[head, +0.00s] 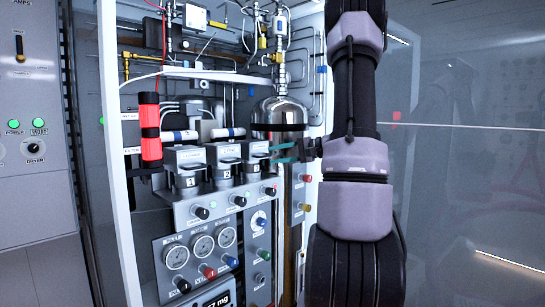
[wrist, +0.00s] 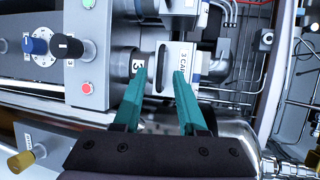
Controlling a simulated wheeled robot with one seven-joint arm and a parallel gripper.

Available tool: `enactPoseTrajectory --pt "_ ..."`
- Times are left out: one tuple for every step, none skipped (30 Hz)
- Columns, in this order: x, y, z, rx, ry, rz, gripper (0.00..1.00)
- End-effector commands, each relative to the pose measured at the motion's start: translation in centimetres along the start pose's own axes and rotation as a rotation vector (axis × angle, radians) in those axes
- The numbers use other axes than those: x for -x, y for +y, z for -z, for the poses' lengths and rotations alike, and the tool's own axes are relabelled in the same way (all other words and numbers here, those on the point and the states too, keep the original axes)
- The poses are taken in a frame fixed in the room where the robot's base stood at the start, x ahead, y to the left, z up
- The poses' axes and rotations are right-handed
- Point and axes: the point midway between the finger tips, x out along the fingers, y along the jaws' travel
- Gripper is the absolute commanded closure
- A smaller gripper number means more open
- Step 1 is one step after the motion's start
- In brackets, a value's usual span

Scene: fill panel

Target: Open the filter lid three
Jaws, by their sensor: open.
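Filter three, marked 3 (wrist: 137,65), shows sideways in the wrist view, with its pale lid (wrist: 175,55) beside the number. The lid has a slotted handle and appears shut. In the head view the lid of filter three (head: 257,148) is the rightmost of three, partly hidden beside my gripper. My gripper (head: 278,151) reaches in from the right with its teal fingers at that lid. In the wrist view my gripper (wrist: 160,72) is open, its fingertips either side of the lid's handle edge. I cannot tell whether they touch it.
Filters one (head: 187,160) and two (head: 224,152) stand to the left, lids down. Knobs and gauges (head: 202,248) fill the panel below. A steel dome (head: 279,112) and thin pipes sit close behind filter three. The white cabinet frame (head: 113,150) stands at left.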

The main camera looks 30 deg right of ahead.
Motion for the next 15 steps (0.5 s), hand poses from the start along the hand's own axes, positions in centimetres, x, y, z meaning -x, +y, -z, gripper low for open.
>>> enactPoseTrajectory --pt "-0.7 0.0 0.0 0.0 -0.002 0.0 0.59" --pt "-0.9 0.0 0.0 0.0 -0.002 -0.001 0.59" --pt "-1.2 0.0 0.0 -0.001 -0.001 -0.001 0.59" --pt "-1.4 0.0 0.0 -0.001 0.0 0.0 0.59" --pt "-1.6 0.0 0.0 -0.001 0.0 0.0 0.59" --pt "-1.7 0.0 0.0 -0.001 0.0 0.0 0.59" --pt "-1.8 0.0 0.0 -0.001 0.0 -0.001 0.59" --pt "-1.8 0.0 0.0 -0.001 0.0 -0.001 0.59" --pt "-1.9 0.0 0.0 0.0 0.0 -0.001 0.59" --pt "-1.9 0.0 0.0 0.0 0.0 -0.001 0.59" --pt "-1.9 0.0 0.0 0.0 0.0 -0.001 0.59" --pt "-1.9 0.0 0.0 0.0 0.0 -0.001 0.59" --pt "-1.9 0.0 0.0 0.0 0.0 -0.001 0.59" --pt "-1.9 0.0 0.0 0.0 0.0 -0.001 0.59" --pt "-1.8 0.0 0.0 0.0 0.0 -0.001 0.67"
